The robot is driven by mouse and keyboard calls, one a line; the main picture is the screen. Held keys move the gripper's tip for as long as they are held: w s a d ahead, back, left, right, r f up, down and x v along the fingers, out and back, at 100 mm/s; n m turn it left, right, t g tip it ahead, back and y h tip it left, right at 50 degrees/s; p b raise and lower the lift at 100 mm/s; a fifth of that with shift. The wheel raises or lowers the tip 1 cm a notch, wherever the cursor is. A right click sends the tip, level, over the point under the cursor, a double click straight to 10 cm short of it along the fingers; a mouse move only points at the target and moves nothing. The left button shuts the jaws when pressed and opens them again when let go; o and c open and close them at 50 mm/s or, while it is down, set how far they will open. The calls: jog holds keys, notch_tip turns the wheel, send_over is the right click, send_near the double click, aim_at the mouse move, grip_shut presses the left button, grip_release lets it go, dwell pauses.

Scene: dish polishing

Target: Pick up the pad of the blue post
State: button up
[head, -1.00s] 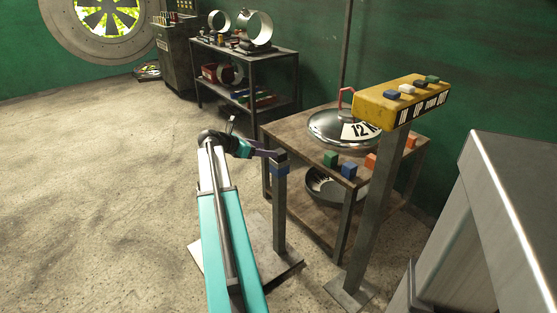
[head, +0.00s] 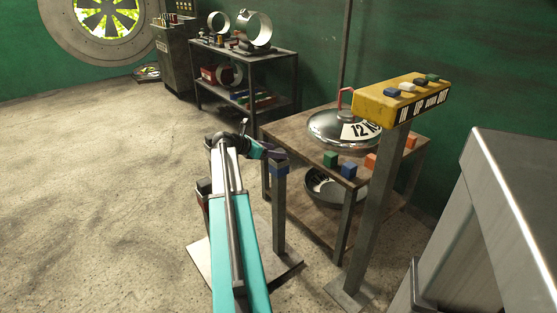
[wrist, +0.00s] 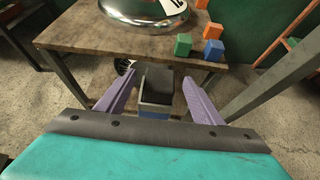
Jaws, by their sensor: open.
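The blue post (head: 279,212) stands upright on a base plate, with a blue band (head: 280,169) near its top. A dark pad (wrist: 157,78) sits on its top, and its top edge also shows in the head view (head: 281,158). My gripper (wrist: 158,92) is open, with one purple finger on each side of the pad and post top in the wrist view. No finger visibly presses on the pad. In the head view my gripper (head: 270,152) is at the post top, partly hidden by my arm.
A wooden table (head: 285,128) behind the blue post holds a domed lid (head: 330,128) and coloured cubes. A yellow button box (head: 385,103) stands on a pole to the right.

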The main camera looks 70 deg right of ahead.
jog(key=shift+x, duration=1.45)
jog(key=c, duration=1.2)
jog(key=shift+r, duration=0.1)
jog(key=shift+r+p, duration=0.4)
jog(key=shift+r, duration=1.35)
jog(key=s+a, duration=0.1)
jog(key=a, duration=0.4)
jog(key=s+a+r+p, duration=0.1)
jog(key=a, duration=0.4)
jog(key=s+a+p, duration=0.1)
jog(key=a, duration=0.4)
jog(key=shift+s+a+r, duration=0.15)
jog(key=shift+a+r, duration=0.05)
jog(key=shift+a, duration=0.15)
